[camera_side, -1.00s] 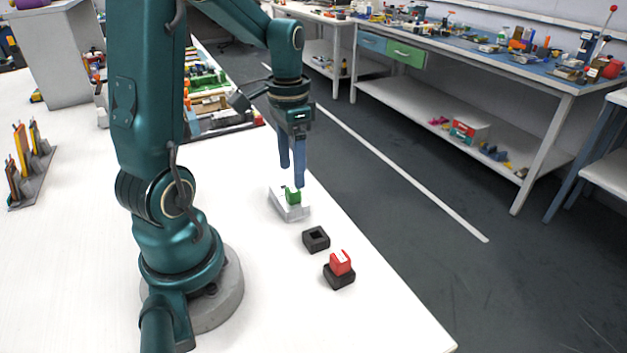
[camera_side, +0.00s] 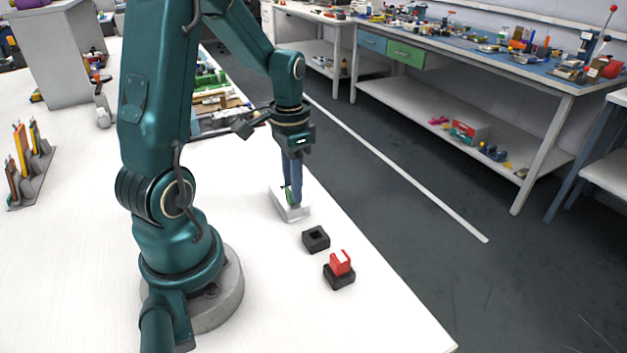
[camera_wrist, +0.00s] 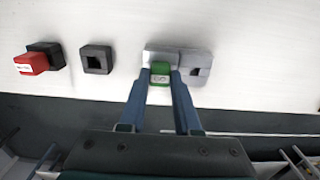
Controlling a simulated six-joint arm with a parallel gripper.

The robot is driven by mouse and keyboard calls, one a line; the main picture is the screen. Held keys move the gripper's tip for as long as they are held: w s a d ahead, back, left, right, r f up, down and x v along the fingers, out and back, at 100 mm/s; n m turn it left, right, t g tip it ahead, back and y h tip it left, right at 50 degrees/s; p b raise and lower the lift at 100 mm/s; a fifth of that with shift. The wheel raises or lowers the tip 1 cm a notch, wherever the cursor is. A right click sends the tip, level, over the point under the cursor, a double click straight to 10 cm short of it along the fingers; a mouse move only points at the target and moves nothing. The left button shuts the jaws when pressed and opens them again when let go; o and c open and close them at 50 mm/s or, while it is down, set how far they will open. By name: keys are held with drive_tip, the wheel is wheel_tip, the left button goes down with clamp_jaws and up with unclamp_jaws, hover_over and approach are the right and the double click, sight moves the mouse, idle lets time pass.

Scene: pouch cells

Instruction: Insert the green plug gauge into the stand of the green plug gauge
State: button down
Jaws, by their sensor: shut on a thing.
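The green plug gauge (camera_wrist: 160,68) stands at the grey block (camera_wrist: 180,53), at its left opening in the wrist view; how deep it sits is hidden. My gripper (camera_wrist: 161,77) is shut on the green plug gauge, one finger on each side. In the side view my gripper (camera_side: 292,201) points down over the grey block (camera_side: 291,214), and the fingers mostly hide the green gauge (camera_side: 287,195). An empty black stand (camera_side: 318,247) with a square hole is on the white table, nearer the side camera. It also shows left of the grey block in the wrist view (camera_wrist: 84,59).
A red plug gauge (camera_side: 340,263) sits in another black stand (camera_side: 339,280) beyond the empty one. The table edge runs close along the right of these things. A holder with colored pieces (camera_side: 37,175) stands far left. The table between is clear.

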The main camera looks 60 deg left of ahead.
wheel_tip(320, 180, up, 9)
drive_tip(key=d+m, duration=0.9)
drive_tip(key=shift+d, duration=0.25)
drive_tip(key=shift+f, duration=0.2)
drive_tip(key=shift+f, duration=2.8)
drive_tip(key=shift+f, duration=1.7)
drive_tip(key=c, duration=0.5)
unclamp_jaws()
drive_tip(key=shift+c, duration=0.2)
